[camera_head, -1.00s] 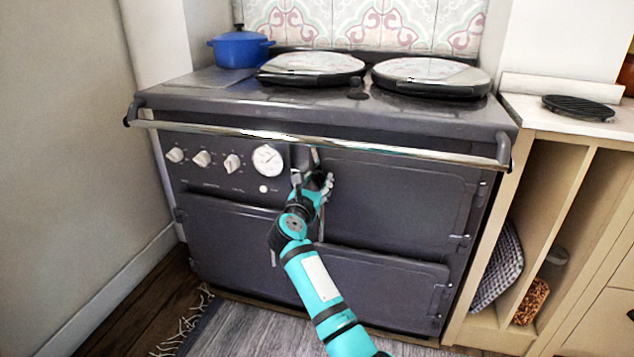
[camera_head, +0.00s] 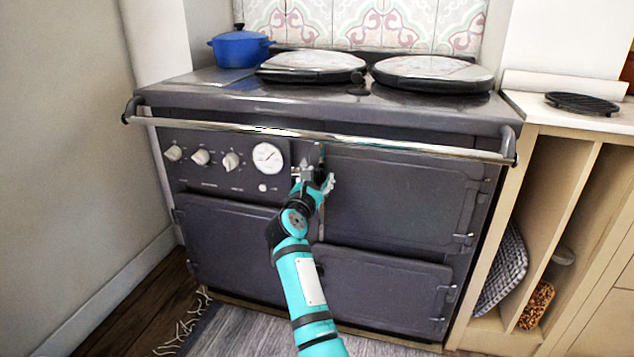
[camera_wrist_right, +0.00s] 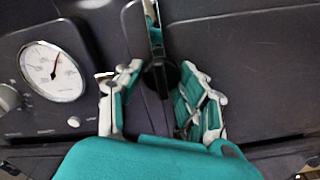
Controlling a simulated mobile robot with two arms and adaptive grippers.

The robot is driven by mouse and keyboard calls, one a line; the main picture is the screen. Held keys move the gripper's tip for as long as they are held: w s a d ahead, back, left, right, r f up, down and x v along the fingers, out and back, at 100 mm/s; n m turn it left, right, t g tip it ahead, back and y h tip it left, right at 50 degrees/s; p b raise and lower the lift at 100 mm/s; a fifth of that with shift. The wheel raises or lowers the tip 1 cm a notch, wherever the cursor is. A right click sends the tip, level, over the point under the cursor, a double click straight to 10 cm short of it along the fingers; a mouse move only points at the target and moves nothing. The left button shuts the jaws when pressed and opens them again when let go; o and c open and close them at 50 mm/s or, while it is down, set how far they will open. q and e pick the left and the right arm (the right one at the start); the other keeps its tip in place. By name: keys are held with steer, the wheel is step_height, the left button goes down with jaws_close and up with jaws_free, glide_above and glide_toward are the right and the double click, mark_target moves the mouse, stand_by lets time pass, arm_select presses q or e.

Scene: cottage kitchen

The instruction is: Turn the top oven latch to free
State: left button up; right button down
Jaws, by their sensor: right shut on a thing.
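The top oven latch (camera_head: 320,152) is a slim shiny lever at the left edge of the upper right oven door (camera_head: 395,192). In the right wrist view the latch (camera_wrist_right: 153,28) runs up from a dark round pivot (camera_wrist_right: 160,76). My right gripper (camera_head: 314,176) is at the latch, with its fingers shut on it. In the right wrist view the gripper (camera_wrist_right: 160,98) has one finger on each side of the latch's lower part. The fingers and wrist hide part of the latch in the head view. The door looks closed. My left gripper is not in view.
A chrome rail (camera_head: 400,149) crosses the range front just above my right gripper. A dial gauge (camera_head: 267,157) and several white knobs (camera_head: 201,157) lie to the left. A blue pot (camera_head: 240,48) stands on top. A wooden cabinet (camera_head: 540,200) stands at right.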

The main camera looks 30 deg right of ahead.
steer(key=c, duration=0.8)
jaws_free()
